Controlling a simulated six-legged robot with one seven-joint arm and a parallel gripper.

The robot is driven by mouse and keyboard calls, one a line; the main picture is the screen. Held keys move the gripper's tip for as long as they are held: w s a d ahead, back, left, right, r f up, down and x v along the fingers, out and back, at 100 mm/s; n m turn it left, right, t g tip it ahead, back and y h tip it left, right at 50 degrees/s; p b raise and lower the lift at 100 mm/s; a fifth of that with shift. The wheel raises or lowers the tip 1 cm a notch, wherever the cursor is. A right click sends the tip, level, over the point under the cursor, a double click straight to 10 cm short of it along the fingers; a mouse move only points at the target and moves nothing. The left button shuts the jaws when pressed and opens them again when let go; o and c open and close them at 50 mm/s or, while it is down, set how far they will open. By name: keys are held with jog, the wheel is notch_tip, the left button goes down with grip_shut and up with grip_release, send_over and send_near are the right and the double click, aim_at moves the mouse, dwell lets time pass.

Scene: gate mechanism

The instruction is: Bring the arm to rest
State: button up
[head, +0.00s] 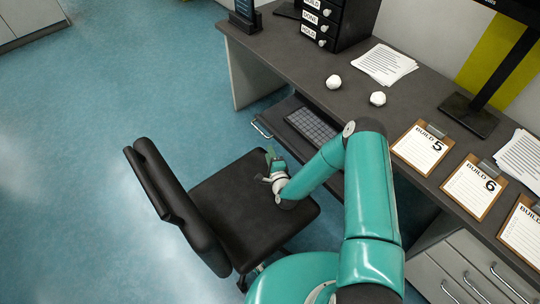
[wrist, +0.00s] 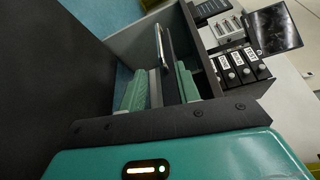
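My teal arm reaches from the bottom of the head view over the black chair (head: 235,215). My gripper (head: 271,156) is above the chair seat, near the desk's front edge and the pulled-out keyboard tray. In the wrist view, my gripper (wrist: 161,70) has its two green fingers apart, with a gap between them. I see nothing held in the gap; the silver tray handle (wrist: 159,45) shows beyond it. In the head view the fingertips are small and partly hidden by the wrist.
The grey desk (head: 350,105) runs along the right. It bears a drawer box (head: 328,25), two white lumps (head: 333,82), papers (head: 385,64), clipboards (head: 422,147) and a monitor stand (head: 468,115). The keyboard (head: 311,125) lies below. Blue floor (head: 80,150) is clear at left.

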jog(key=shift+w, duration=0.1)
dwell(0.3)
jog(key=w+d+r+n+g, duration=0.25)
jog(key=r+n, duration=0.35)
jog(key=r, duration=0.6)
jog(key=w+d+r+n+g, duration=0.25)
jog(key=r+n, duration=0.25)
jog(key=r, duration=0.7)
jog(key=s+d+r+n+g+h, duration=0.1)
jog(key=s+d+r+n+h, duration=0.1)
jog(key=s+r, duration=0.4)
jog(key=s+d+r+n+g+h, duration=0.1)
jog(key=s+d+r+h, duration=0.15)
jog(key=s+r, duration=0.45)
jog(key=s+d+r+n+g, duration=0.1)
jog(key=s+r, duration=0.5)
jog(key=s, duration=0.6)
jog(key=s+d+r+n+g, duration=0.1)
jog(key=s+r, duration=0.5)
jog(key=s, duration=0.7)
jog(key=shift+d+n+g, duration=0.4)
jog(key=shift+n+g, duration=0.3)
jog(key=shift+g, duration=0.2)
